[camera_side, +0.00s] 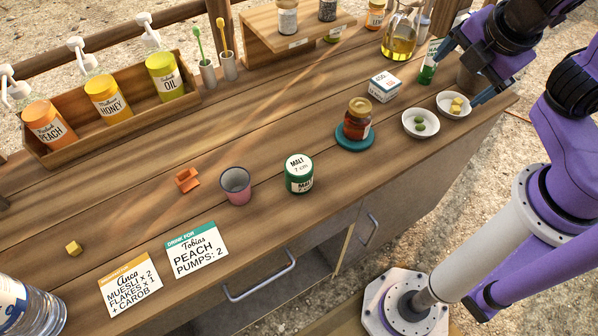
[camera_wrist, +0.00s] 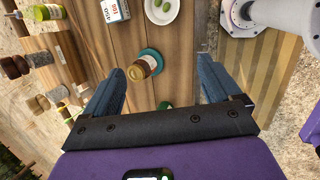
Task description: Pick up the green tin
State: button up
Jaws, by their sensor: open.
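The green tin (camera_side: 299,174), with a white lid and a label reading MALT, stands upright on the wooden counter in the side view. It is right of a pink cup (camera_side: 236,186) and in front of a jar on a teal coaster. My gripper (camera_side: 458,78) is open and empty at the back right, well apart from the tin, above the small white bowls. In the wrist view my gripper (camera_wrist: 160,66) shows two spread fingers, with a sliver of green (camera_wrist: 165,105) at its body, probably the tin, mostly hidden.
The jar (camera_side: 357,120) on its teal coaster (camera_side: 355,143) stands between my gripper and the tin. An olive bowl (camera_side: 420,124), a white box (camera_side: 384,87) and a green-and-white container (camera_side: 429,66) are near my gripper. Two cards (camera_side: 195,249) lie in front.

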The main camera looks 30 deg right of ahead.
jog(key=w+a+n+t, duration=0.3)
jog(key=w+a+n, duration=0.1)
jog(key=n, duration=0.1)
jog(key=r+n+t+y, duration=0.2)
jog(key=n+t+y, duration=0.4)
jog(key=n, duration=1.1)
send_over(311, 176)
jog(key=s+d, duration=0.1)
jog(key=s, duration=0.2)
jog(key=y, duration=0.1)
jog(key=shift+g, duration=0.4)
jog(key=f, duration=2.1)
jog(key=shift+w, duration=0.25)
jog(key=shift+w+f, duration=0.15)
jog(key=shift+f, duration=0.4)
jog(key=shift+x, duration=3.6)
jog(key=shift+a+r, duration=0.1)
